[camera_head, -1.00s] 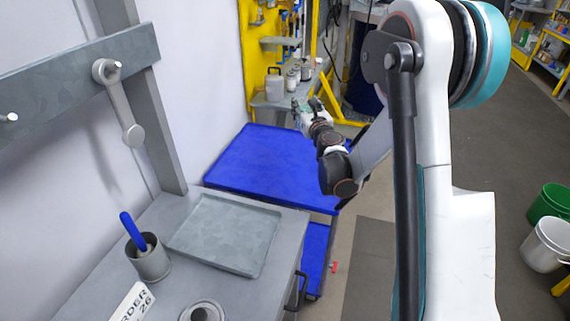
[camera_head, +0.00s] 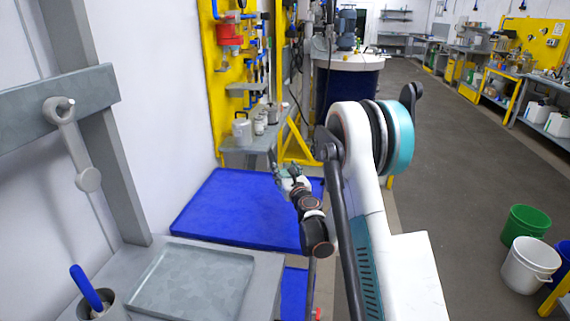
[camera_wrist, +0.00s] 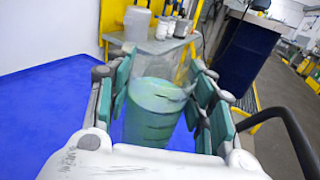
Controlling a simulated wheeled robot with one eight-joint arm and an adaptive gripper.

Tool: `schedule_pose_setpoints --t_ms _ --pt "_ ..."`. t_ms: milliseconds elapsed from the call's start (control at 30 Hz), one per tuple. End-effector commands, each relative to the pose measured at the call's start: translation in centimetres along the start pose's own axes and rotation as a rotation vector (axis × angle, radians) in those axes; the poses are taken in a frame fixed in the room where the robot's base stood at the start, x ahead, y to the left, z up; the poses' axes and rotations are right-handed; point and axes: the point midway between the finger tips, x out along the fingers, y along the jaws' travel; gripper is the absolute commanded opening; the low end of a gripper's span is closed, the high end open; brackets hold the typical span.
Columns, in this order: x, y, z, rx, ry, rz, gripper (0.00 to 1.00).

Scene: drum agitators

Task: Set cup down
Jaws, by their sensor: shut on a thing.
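A translucent cup (camera_wrist: 155,110) with a greenish tint stands between the green-padded fingers of my gripper (camera_wrist: 160,72) in the wrist view. The fingers are shut on its sides. The cup looks roughly upright, and its base is hidden by the gripper body. In the head view my gripper (camera_head: 287,178) is at the far right part of a blue-topped table (camera_head: 235,212). The cup is too small there to make out clearly. The blue top (camera_wrist: 45,110) also fills the left of the wrist view.
A grey shelf (camera_head: 237,145) with containers stands beyond the blue table, against a yellow panel (camera_head: 222,75). A grey bench with a shallow tray (camera_head: 195,280) is in front. A large dark blue drum (camera_head: 345,88) stands behind. Most of the blue top is clear.

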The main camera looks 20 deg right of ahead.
Motion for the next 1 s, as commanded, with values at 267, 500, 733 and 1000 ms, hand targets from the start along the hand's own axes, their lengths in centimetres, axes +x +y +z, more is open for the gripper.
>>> schedule_pose_setpoints --t_ms 267,500,733,1000 --pt "0.0 0.0 -3.8 0.0 0.0 0.0 0.19" --pt "0.0 0.0 -4.8 0.0 0.0 0.0 0.19" --pt "0.0 0.0 -7.8 0.0 0.0 0.0 0.19" --pt "0.0 0.0 -8.3 0.0 0.0 0.0 0.19"
